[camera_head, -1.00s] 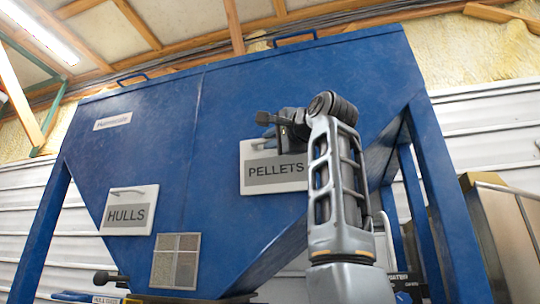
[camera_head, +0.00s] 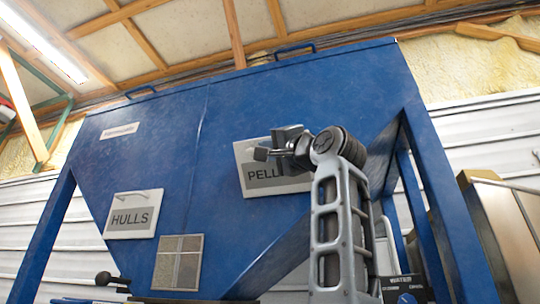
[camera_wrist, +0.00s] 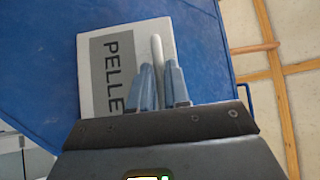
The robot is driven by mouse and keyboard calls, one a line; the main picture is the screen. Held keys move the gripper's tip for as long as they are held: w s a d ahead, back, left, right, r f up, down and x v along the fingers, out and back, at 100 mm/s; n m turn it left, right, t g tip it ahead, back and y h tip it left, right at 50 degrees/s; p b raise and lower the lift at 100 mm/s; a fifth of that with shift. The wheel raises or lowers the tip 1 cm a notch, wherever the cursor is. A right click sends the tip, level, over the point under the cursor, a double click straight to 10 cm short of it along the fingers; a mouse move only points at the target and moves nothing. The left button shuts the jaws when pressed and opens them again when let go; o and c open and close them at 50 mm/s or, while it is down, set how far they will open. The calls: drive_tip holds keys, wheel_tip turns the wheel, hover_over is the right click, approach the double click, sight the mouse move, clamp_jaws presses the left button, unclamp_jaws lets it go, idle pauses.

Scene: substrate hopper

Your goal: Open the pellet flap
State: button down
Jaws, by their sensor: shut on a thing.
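The pellet flap (camera_head: 244,172) is a white panel with a grey "PELLETS" label on the blue hopper's front; my gripper and arm hide its right part in the head view. In the wrist view the flap (camera_wrist: 97,60) appears turned on its side, with its pale bar handle (camera_wrist: 157,52) along the edge beside the label. My gripper (camera_wrist: 160,72) is shut on this handle, its two fingers on either side of the bar. In the head view my gripper (camera_head: 272,148) is in front of the flap's upper part. I cannot tell how far the flap stands off the hopper.
The blue hopper (camera_head: 160,110) fills the middle. A similar "HULLS" flap (camera_head: 133,214) is at lower left, with a mesh window (camera_head: 178,262) beside it. A black-knobbed lever (camera_head: 105,279) sticks out below. Tan cabinets (camera_head: 490,230) stand at the right.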

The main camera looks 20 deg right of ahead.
drive_tip(key=shift+w+f+h, duration=0.1)
drive_tip(key=shift+f+h, duration=0.05)
drive_tip(key=shift+h, duration=0.15)
drive_tip(key=c, duration=1.2)
unclamp_jaws()
drive_tip(key=shift+o, duration=0.2)
drive_tip(key=b+v, duration=0.2)
drive_tip(key=v, duration=0.6)
drive_tip(key=shift+w+d, duration=0.1)
